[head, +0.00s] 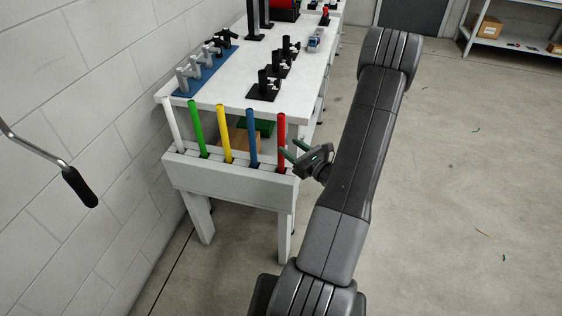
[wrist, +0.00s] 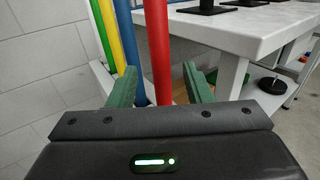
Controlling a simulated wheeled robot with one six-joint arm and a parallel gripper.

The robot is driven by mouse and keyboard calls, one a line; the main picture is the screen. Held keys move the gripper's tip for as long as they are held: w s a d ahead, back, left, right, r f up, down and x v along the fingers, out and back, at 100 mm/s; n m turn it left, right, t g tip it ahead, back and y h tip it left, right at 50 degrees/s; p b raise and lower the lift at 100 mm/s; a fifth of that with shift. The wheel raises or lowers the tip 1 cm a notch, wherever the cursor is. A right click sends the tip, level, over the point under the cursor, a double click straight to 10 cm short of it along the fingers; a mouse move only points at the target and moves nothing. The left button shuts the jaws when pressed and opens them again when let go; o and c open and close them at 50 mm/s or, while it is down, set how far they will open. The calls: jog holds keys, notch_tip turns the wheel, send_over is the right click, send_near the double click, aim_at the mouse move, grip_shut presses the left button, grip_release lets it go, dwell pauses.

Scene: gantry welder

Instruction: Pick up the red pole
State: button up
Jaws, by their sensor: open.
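The red pole (head: 281,138) stands upright at the right end of a row of coloured poles in a white holder (head: 228,177) on the table's near end. My gripper (head: 292,150) is just to the right of the red pole, with its green fingers pointing toward it. In the wrist view the red pole (wrist: 158,50) rises between the two open green fingers (wrist: 160,86). I cannot tell whether a finger touches it. The gripper's body hides the pole's lower part in the wrist view.
White, green, yellow and blue poles (head: 252,138) stand to the left of the red one; the blue is closest. The white table (head: 225,88) carries black stands (head: 270,78) and a blue rack (head: 205,68). A brick wall is at left.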

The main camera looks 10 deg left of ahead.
aim_at(283, 141)
jog(key=x, duration=0.2)
jog(key=p+x, duration=0.1)
jog(key=x, duration=0.1)
jog(key=shift+w+a+r, duration=0.1)
jog(key=shift+a+r, duration=0.15)
jog(key=shift+w+a, duration=0.35)
jog(key=shift+a, duration=0.05)
grip_shut()
